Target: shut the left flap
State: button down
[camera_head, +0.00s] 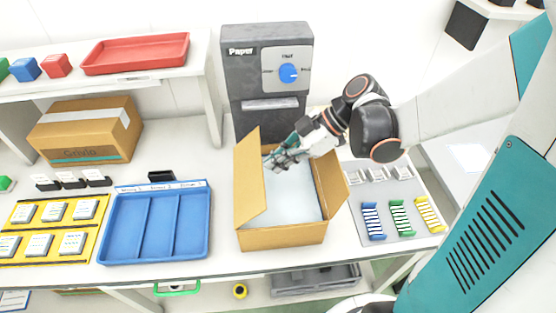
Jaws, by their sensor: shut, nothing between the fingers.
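An open cardboard box (284,235) stands on the table, with a pale lining or contents visible inside. Its left flap (249,180) stands raised along the left side. Its right flap (330,182) is also open and leans outward to the right. My gripper (277,160) is shut and empty. It is over the back part of the box opening, to the right of the left flap's far end. I cannot tell whether it touches the flap. My arm comes in from the right and covers part of the box's back edge.
A grey paper dispenser (268,75) with a blue knob stands behind the box. A blue tray (155,225) with compartments lies to the left. A grey mat (395,205) with blue, green and yellow striped items lies to the right. A closed carton (85,130) sits at back left.

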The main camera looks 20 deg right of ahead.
jog(key=shift+a, duration=0.1)
jog(key=shift+w+a+f+b, duration=0.1)
jog(key=shift+a+f+b, duration=0.25)
jog(key=shift+a, duration=0.3)
